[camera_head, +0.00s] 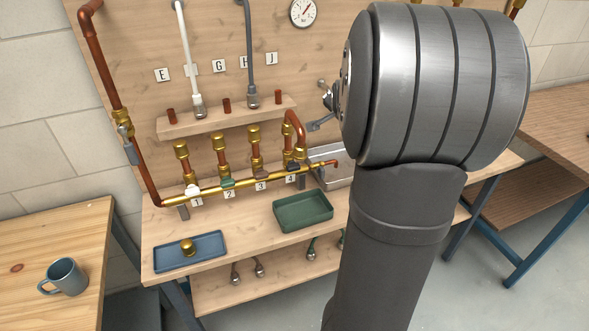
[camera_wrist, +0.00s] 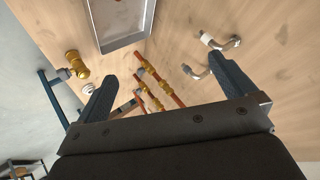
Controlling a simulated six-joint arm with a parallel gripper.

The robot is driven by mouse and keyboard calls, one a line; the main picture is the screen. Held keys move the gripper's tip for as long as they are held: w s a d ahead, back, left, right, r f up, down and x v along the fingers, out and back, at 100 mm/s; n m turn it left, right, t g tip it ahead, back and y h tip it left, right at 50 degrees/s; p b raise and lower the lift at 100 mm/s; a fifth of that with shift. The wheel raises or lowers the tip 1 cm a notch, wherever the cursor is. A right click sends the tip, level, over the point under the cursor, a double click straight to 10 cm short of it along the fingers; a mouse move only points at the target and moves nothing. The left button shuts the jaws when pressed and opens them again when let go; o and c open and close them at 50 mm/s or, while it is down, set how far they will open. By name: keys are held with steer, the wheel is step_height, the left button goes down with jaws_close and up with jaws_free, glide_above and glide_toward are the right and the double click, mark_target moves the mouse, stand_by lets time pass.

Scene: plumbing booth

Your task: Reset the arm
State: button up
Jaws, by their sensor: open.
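My gripper (camera_wrist: 165,66) shows in the wrist view with its two dark blue-grey fingers spread wide apart. Nothing is between the fingertips, and copper pipes with brass fittings (camera_wrist: 150,92) lie beyond them. In the head view my large grey arm fills the right of centre, in front of the bench and panel. My gripper cannot be made out there, and the arm hides part of the bench behind it.
A brass manifold (camera_head: 240,181) with numbered valves runs along the bench. A green tray (camera_head: 303,224) and a blue tray (camera_head: 170,262) holding a brass fitting (camera_head: 187,246) lie in front. A blue mug (camera_head: 66,277) stands on the left table. A gauge (camera_head: 303,11) hangs above.

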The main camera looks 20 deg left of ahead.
steer(key=s+d+f+n+t+y, duration=0.25)
steer(key=f+n, duration=0.55)
steer(key=f, duration=0.7)
steer(key=s+f+n+t+y, duration=0.15)
steer(key=s+n+y, duration=0.55)
steer(key=s, duration=1.1)
steer(key=x, duration=0.9)
steer(key=shift+a+f+m, duration=0.2)
steer(key=shift+a+m, duration=0.15)
steer(key=shift+m, duration=0.05)
steer(key=shift+d+y, duration=0.1)
steer(key=shift+y, duration=0.15)
steer(key=v, duration=1)
steer(key=shift+w, duration=0.15)
